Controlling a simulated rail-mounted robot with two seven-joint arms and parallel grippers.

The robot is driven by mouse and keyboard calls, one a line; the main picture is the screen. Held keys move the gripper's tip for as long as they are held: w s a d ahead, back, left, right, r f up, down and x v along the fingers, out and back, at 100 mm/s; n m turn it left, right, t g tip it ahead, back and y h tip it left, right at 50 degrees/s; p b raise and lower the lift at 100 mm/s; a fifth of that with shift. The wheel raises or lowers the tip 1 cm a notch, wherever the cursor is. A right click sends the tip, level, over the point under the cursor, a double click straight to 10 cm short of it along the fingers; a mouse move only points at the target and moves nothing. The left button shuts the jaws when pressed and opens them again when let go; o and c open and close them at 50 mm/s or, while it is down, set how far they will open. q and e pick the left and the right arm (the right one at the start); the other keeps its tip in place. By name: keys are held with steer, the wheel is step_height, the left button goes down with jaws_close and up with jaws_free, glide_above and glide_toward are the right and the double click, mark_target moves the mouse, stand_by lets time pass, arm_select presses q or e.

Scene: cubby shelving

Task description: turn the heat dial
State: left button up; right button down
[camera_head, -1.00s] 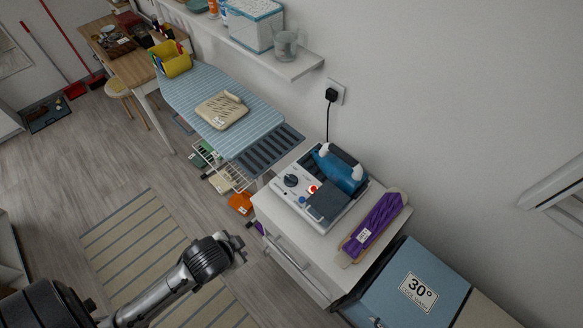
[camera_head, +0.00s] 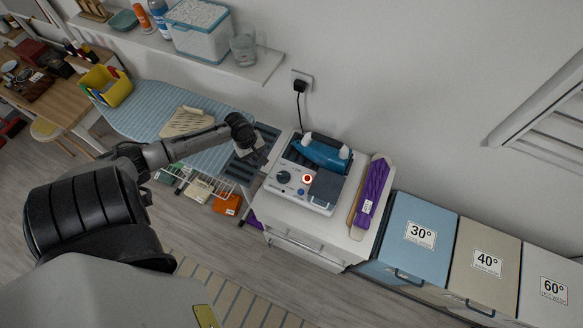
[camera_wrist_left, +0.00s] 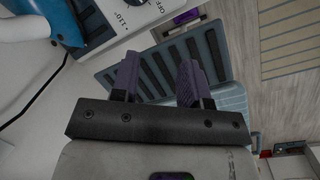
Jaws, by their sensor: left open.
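The heat dial (camera_head: 283,177) is a black round knob on the white ironing station (camera_head: 308,207), on the left of its front panel. A lit red light and a small blue button sit to its right. In the left wrist view, a dark edge of the dial (camera_wrist_left: 136,3) shows at the top, beside "110" and "OFF" marks. Most of it is cut off there. My left gripper (camera_head: 259,153) is up and left of the dial, apart from it. Its purple-padded fingers (camera_wrist_left: 158,78) are open and empty, over the ironing board's slatted end. My right gripper is not in view.
A blue iron (camera_head: 322,153) rests on the station. A purple rolled item (camera_head: 371,190) lies to its right on the white cabinet. A cord runs to the wall socket (camera_head: 300,85). The ironing board (camera_head: 150,105) is on the left; labelled laundry bins (camera_head: 420,235) stand at the right.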

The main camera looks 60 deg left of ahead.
mark_target(280, 174)
arm_select(q)
steer(key=w+d+f+n, duration=0.1)
steer(key=w+f+n, duration=0.1)
steer(key=f+n, duration=0.1)
steer(key=w+d+f+n+t+b, duration=0.1)
steer(key=w+d+f+n, duration=0.1)
steer(key=f+n, duration=0.2)
steer(key=w+d+f+n+h+b, duration=0.1)
steer(key=f+n, duration=0.2)
steer(key=f, duration=0.1)
steer(key=shift+w+d+n+t, duration=0.15)
steer(key=shift+w+n+t, duration=0.15)
steer(key=shift+w+n, duration=0.1)
steer(key=shift+w+d+f, duration=0.15)
steer(key=shift+d+f, duration=0.05)
steer(key=shift+f, duration=0.5)
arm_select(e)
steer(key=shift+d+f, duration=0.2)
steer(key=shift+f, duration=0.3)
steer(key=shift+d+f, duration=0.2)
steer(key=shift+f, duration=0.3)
arm_select(q)
jaws_close()
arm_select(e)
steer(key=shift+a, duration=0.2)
